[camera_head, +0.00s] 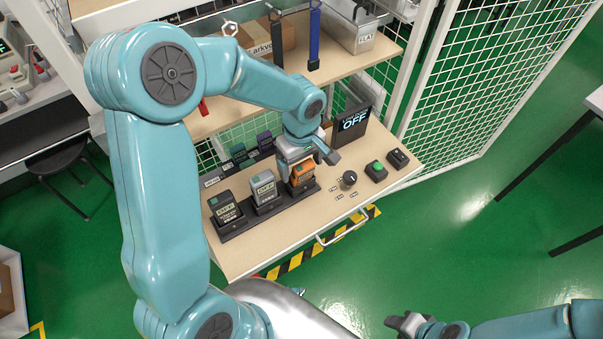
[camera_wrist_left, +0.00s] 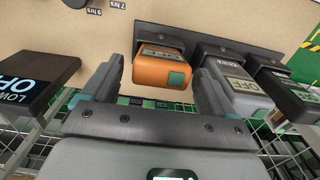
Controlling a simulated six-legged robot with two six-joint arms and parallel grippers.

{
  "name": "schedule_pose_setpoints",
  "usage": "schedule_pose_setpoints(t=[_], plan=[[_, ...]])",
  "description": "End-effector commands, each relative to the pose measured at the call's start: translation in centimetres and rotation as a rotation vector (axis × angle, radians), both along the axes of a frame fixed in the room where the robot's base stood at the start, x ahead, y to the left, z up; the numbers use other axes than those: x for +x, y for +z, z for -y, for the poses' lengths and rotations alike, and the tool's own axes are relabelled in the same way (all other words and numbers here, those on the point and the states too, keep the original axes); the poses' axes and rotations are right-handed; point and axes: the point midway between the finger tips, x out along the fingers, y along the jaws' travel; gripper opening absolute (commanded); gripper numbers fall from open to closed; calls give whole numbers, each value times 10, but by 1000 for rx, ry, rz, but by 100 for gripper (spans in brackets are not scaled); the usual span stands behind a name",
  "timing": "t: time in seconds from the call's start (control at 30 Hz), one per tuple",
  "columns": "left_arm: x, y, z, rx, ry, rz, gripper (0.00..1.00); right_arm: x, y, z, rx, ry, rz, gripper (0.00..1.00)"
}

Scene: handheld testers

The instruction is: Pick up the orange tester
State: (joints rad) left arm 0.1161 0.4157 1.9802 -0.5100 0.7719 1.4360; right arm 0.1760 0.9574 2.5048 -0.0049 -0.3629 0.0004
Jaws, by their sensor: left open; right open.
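The orange tester (camera_head: 301,175) stands in a black dock on the wooden bench, at the right end of a row beside a grey tester (camera_head: 263,188) and a black tester (camera_head: 225,208). My left gripper (camera_head: 307,161) is open just above and behind it. In the left wrist view the orange tester (camera_wrist_left: 160,70) shows between the two spread fingers of my left gripper (camera_wrist_left: 159,76), with gaps at both sides. My right gripper (camera_head: 405,322) is low at the right, away from the bench, open and empty.
Right of the dock are a black knob (camera_head: 349,178), a green button box (camera_head: 376,170) and a small black box (camera_head: 398,157). A display reading OFF (camera_head: 355,122) stands behind. A shelf (camera_head: 350,68) hangs above, and a mesh fence (camera_head: 490,70) stands at the right.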

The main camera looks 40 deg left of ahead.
Motion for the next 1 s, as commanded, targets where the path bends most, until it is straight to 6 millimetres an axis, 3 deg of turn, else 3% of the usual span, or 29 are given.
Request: schedule_pose_setpoints(t=[0.1, 0.37, 0.53, 0.6, 0.87, 1.0], plan=[[1, -13, 0, -1, 0, -1, 87, 0, -1, 0, 0, 0, 0, 43], [1, -14, 0, 0, 0, 1, 84, 0, -1, 0, 0, 0, 0, 43], [1, -14, 0, 0, 0, 1, 29, 0, -1, 0, 0, 0, 0, 43], [1, -14, 0, 0, 0, 1, 23, 0, -1, 0, 0, 0, 0, 43], [1, -12, 0, -1, 0, 2, 22, 0, 0, 0, 0, 0, 0, 43], [2, 1, 0, 0, 0, 4, 22, 0, 1, 0, 0, 0, 0, 43]])
